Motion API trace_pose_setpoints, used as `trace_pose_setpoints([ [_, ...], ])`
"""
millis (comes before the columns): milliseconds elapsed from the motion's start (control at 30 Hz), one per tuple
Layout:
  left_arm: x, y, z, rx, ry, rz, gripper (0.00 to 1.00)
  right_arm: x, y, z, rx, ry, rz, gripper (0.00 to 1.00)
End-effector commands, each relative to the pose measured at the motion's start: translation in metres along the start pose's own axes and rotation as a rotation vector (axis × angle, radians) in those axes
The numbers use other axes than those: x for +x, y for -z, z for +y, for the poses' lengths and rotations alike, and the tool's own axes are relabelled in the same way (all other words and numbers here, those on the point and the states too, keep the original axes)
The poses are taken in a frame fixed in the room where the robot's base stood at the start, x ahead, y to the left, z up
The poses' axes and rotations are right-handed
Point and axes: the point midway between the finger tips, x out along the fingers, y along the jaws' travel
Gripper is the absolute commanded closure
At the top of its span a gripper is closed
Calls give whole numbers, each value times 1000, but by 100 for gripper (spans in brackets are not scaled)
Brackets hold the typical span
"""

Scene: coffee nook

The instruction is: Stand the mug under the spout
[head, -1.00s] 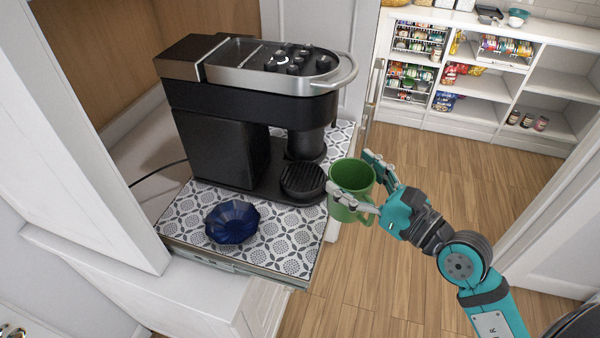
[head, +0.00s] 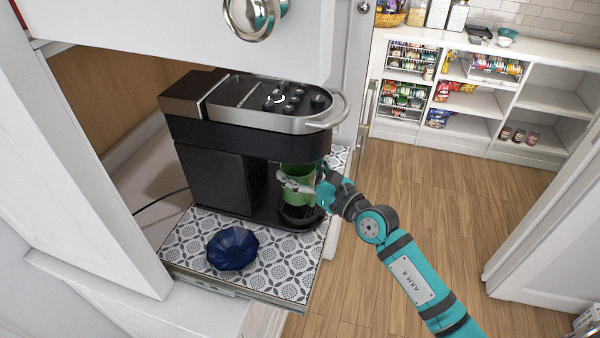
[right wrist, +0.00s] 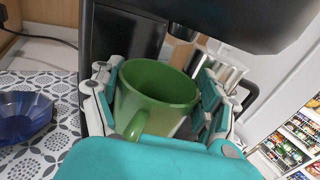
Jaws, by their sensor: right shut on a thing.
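The green mug (head: 297,184) is upright in my right gripper (head: 303,187), between the coffee machine's head and the round drip grate (head: 301,214). The gripper is shut on the mug. In the right wrist view the mug (right wrist: 156,98) sits between both fingers, its open top showing and its handle toward the wrist. The black and silver coffee machine (head: 215,165) stands on the patterned shelf (head: 192,235). The spout is hidden in the head view. I cannot tell whether the mug's base touches the grate. My left gripper is not in view.
A blue fluted bowl (head: 232,248) sits on the shelf in front of the machine; it also shows in the right wrist view (right wrist: 22,116). A white cabinet wall (head: 85,160) stands at left. Pantry shelves (head: 480,100) are across open wooden floor.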

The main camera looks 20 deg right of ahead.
Motion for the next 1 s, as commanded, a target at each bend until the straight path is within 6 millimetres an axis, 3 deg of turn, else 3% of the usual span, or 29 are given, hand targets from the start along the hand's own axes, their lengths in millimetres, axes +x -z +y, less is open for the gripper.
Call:
trace_pose_setpoints([
  [100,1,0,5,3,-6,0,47,-1,18,0,-3,0,4,82],
  [533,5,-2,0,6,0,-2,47,-1,26,1,0,1,0,82],
  [567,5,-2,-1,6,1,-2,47,-1,27,1,1,1,3,23],
  [733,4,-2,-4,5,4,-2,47,-1,26,1,1,1,3,1],
  [1000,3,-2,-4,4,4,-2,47,-1,25,1,0,0,3,0],
])
